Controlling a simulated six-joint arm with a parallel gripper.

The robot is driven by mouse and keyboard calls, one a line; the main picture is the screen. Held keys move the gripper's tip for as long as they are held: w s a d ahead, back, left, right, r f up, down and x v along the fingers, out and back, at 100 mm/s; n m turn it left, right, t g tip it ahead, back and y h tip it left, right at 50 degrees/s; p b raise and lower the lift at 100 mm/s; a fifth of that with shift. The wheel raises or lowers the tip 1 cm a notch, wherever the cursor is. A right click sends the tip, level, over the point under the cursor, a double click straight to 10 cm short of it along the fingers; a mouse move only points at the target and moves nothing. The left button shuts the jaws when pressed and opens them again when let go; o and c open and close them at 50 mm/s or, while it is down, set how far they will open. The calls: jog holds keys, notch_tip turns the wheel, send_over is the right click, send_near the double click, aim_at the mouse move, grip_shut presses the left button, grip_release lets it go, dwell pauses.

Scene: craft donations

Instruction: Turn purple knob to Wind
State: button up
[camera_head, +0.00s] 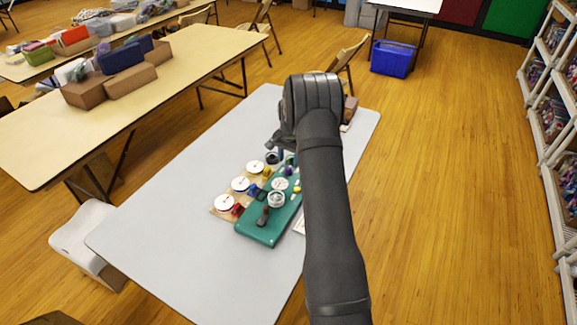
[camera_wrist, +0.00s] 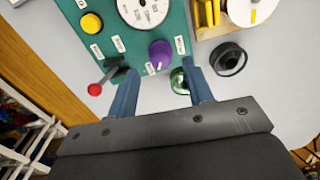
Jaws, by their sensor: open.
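The purple knob (camera_wrist: 160,53) stands on the teal panel (camera_wrist: 66,8), near the panel's edge in the wrist view. It shows small in the head view (camera_head: 289,171), beside my arm. White labels (camera_wrist: 118,43) lie around the knob; their print is too small to read surely, so I cannot tell which marks Wind. The knob's pointer direction is unclear. My gripper (camera_wrist: 159,68) is open, its two blue fingers apart with the knob between and just beyond their tips. I see no contact with the knob. In the head view my gripper is partly hidden by my wrist.
A black lever with a red ball tip (camera_wrist: 95,89) is close to the left finger. A yellow button (camera_wrist: 91,22) and white dial (camera_wrist: 143,10) share the panel. A green round thing (camera_wrist: 180,82) lies between the fingers; a black ring (camera_wrist: 228,59) is right. The grey table (camera_head: 180,230) is clear front-left.

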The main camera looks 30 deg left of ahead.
aim_at(289, 167)
jog(key=shift+f, duration=1.9)
jog(key=c, duration=1)
